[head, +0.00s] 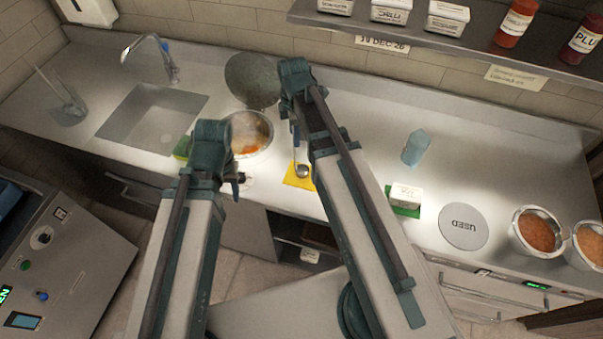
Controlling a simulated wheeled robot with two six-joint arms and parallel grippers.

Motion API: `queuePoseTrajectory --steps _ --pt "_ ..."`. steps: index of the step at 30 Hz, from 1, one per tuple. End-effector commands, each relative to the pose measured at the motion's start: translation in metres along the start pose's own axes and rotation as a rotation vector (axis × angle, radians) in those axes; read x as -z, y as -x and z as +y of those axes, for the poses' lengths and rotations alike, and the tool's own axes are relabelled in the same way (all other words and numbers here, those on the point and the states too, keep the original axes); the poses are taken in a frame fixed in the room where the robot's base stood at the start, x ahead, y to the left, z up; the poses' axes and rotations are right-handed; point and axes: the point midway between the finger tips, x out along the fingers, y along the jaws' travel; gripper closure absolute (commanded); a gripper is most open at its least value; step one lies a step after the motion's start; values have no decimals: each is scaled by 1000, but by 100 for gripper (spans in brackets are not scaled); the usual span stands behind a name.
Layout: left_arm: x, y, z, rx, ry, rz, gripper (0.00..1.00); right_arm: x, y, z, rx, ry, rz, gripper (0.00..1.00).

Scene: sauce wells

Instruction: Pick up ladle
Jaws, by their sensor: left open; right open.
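The ladle (302,171) has a round metal bowl resting on a yellow cloth (298,182) on the counter. Its handle runs up toward the back and is partly hidden by my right arm. My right gripper (287,106) is above and behind the ladle's bowl, near the handle's upper end; my own arm hides most of it. It is open, and I cannot tell whether it touches the handle. My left gripper (238,180) is open at the counter's front edge, left of the yellow cloth, apart from the ladle.
A pot of orange sauce (249,134) stands between my arms, with a dark round lid (252,80) behind it. The sink (152,118) is left. A blue cup (415,148), white tub (405,195), "USED" disc (463,226) and sauce wells (537,233) are right. A shelf (450,45) overhangs the back.

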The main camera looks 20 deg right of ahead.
Motion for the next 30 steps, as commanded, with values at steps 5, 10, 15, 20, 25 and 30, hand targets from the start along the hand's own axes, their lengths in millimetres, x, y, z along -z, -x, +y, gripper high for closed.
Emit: queuePoseTrajectory --steps 5,10,15,20,25,30 --pt "1 -17 2 1 -2 0 50 0 -17 0 0 0 0 47" --pt "1 -15 1 1 -2 0 50 0 -15 0 0 0 0 47" --pt "1 -14 1 1 -2 0 50 0 -15 0 0 0 0 70" --pt "1 -14 1 1 -2 0 50 0 -15 0 0 0 0 99" --pt "1 -15 1 1 -2 0 50 0 -15 0 0 0 0 100" --pt "1 -14 1 1 -2 0 50 0 -15 0 0 0 0 100"
